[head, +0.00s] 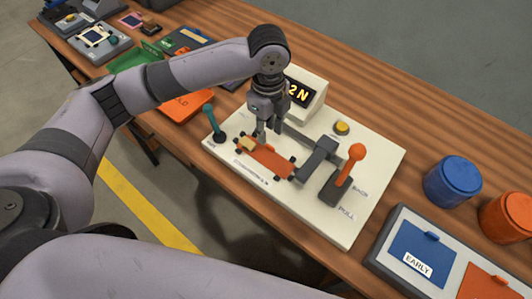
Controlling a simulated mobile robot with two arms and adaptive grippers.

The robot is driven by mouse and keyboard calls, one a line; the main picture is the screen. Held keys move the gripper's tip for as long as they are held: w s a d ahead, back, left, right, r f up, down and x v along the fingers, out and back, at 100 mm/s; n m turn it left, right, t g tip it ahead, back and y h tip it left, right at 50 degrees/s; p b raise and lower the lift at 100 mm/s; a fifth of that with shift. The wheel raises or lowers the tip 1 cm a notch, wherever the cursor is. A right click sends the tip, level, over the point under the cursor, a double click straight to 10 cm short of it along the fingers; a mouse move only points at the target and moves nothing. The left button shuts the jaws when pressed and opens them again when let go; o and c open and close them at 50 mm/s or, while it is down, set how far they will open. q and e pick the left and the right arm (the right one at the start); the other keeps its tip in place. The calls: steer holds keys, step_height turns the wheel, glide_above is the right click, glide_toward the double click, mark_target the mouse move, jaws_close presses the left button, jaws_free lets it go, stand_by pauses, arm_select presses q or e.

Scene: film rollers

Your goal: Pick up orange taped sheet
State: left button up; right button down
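An orange sheet (267,159) with a piece of tan tape (247,145) at its left end lies across dark rollers on a cream machine (232,166). My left gripper (263,133) points down over the sheet's upper left part, close to the taped end. Its fingers partly hide the area behind the sheet. I cannot tell whether they touch the sheet or how far apart they are. My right gripper is out of view.
The machine has a teal lever (210,114), an orange-knobbed lever (350,165), a yellow button (342,128) and a display (300,94). Blue (452,182) and orange (508,216) canisters stand right. A two-part tray (398,222) is lower right. Bare wood lies behind.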

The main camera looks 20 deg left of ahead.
mark_target(267, 144)
arm_select(q)
steer(key=f, duration=0.4)
steer(key=shift+s+a, duration=0.1)
steer(key=shift+a, duration=0.1)
steer(key=shift+f, duration=0.55)
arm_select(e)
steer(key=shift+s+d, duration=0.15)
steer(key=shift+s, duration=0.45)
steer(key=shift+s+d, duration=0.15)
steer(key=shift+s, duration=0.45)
arm_select(q)
steer(key=shift+c, duration=0.3)
jaws_close()
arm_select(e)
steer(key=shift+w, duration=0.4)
